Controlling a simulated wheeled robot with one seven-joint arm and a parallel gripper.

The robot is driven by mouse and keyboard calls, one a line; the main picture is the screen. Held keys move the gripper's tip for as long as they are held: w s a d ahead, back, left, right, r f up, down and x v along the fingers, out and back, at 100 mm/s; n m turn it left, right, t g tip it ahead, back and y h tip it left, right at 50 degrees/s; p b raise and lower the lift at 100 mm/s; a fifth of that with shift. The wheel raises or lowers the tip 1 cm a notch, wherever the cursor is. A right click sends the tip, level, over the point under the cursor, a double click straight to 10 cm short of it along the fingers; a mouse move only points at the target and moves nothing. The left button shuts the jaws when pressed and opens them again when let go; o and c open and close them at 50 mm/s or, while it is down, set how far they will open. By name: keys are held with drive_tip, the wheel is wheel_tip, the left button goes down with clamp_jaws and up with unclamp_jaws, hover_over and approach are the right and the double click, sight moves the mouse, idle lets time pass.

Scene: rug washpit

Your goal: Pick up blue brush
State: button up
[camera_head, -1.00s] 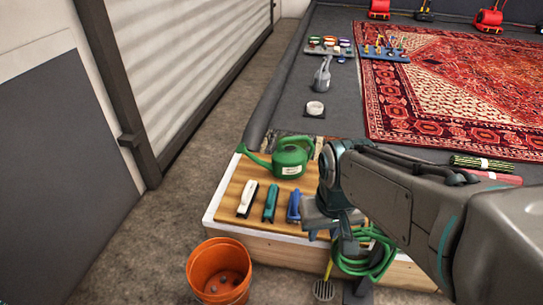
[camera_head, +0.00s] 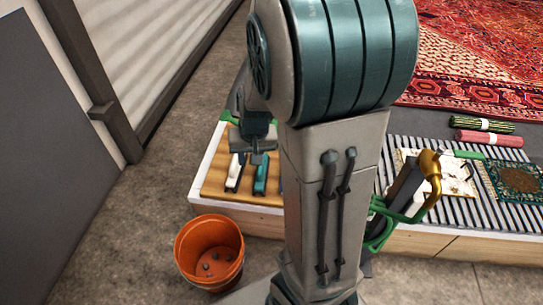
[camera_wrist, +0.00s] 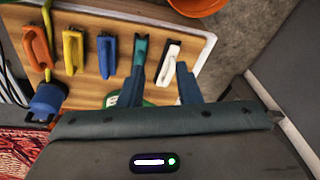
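The blue brush (camera_wrist: 108,55) lies on the wooden board (camera_wrist: 90,88), between a yellow brush (camera_wrist: 73,50) and a teal brush (camera_wrist: 139,50) in the wrist view. In the head view my arm hides nearly all of it. My gripper (camera_wrist: 161,75) is open and empty above the board. In the wrist view its fingers are to the right of the blue brush, one overlapping the teal brush and one near the white brush (camera_wrist: 169,62). In the head view my gripper (camera_head: 256,156) hangs above the board's back part.
An orange brush (camera_wrist: 36,45) lies beyond the yellow one. A green watering can shows only partly behind my gripper. An orange bucket (camera_head: 210,252) stands on the floor before the board. A green hose (camera_head: 378,228) and a slatted rack (camera_head: 460,208) are to the right.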

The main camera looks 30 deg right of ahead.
drive_tip(key=w+d+f+m+h+b, duration=0.1)
drive_tip(key=w+d+f+b, duration=0.1)
drive_tip(key=d+f, duration=0.3)
drive_tip(key=w+d+f+m+h+b, duration=0.1)
drive_tip(key=w+d+f+h+b, duration=0.1)
drive_tip(key=d+f, duration=0.4)
drive_tip(key=w+d+f+h+b, duration=0.1)
drive_tip(key=w+d+f+b, duration=0.3)
drive_tip(key=f, duration=0.7)
drive_tip(key=shift+w+d+f+m+h, duration=0.2)
drive_tip(key=shift+w+d, duration=0.1)
drive_tip(key=shift+d, duration=0.3)
drive_tip(key=shift+w+d+f+m+h, duration=0.1)
drive_tip(key=shift+w+d+f+m, duration=0.15)
drive_tip(key=shift+d, duration=0.35)
drive_tip(key=shift+w+b+x, duration=0.1)
drive_tip(key=shift+b+x, duration=0.8)
drive_tip(key=shift+x, duration=0.6)
drive_tip(key=shift+w+b+x, duration=0.15)
drive_tip(key=shift+b+x, duration=0.75)
drive_tip(key=shift+x, duration=0.55)
drive_tip(key=shift+d+r, duration=0.15)
drive_tip(key=shift+r, duration=0.05)
clamp_jaws()
